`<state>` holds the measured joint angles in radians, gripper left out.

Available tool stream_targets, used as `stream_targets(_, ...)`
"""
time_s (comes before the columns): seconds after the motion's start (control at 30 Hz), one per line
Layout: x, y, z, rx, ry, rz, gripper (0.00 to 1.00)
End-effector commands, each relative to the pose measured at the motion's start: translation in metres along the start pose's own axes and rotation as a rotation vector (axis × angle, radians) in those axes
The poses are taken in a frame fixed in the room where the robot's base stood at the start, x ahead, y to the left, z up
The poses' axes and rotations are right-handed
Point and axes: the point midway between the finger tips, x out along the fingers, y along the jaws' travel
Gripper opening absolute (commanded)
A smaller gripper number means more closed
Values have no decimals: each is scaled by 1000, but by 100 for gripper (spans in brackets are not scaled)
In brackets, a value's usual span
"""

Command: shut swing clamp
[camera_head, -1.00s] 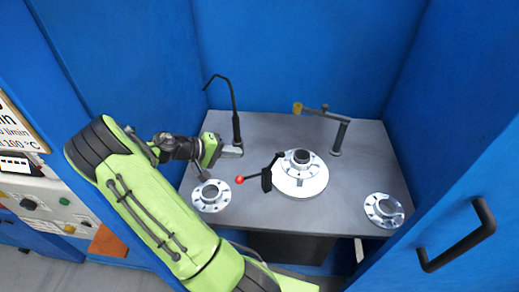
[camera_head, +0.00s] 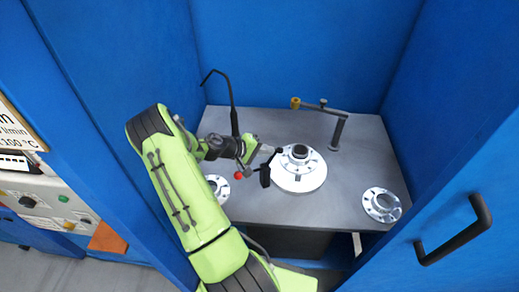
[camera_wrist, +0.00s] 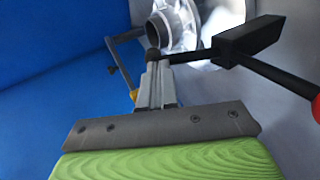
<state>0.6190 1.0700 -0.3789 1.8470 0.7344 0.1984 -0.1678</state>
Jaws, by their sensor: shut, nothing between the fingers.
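The swing clamp is a black block (camera_head: 264,177) with a red ball knob (camera_head: 238,175), at the left edge of the round white fixture (camera_head: 303,185). A flanged shell (camera_head: 300,159) stands upright on that fixture. In the wrist view the clamp's block (camera_wrist: 248,40) is at upper right, and its thin black rod reaches left to the fingertips. My gripper (camera_head: 268,153) is shut and empty, beside the clamp's upper end and left of the shell. In the wrist view my fingertips (camera_wrist: 158,64) overlap the rod's end; I cannot tell whether they touch.
A loose flange (camera_head: 382,204) lies at the table's right, another (camera_head: 217,186) at left, partly behind my arm. A post with a yellow-tipped arm (camera_head: 320,106) and a thin black bent rod (camera_head: 233,105) stand behind. Blue walls enclose the grey table (camera_head: 358,150).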

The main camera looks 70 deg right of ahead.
Motion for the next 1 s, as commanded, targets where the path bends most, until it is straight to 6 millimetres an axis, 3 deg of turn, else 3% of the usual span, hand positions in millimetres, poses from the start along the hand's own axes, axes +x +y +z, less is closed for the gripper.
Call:
stream_targets(0.57, 5, 5, 0, 4, -1, -68, 0)
stream_targets(1.0, 37, 13, 1, 9, -1, -422, 0)
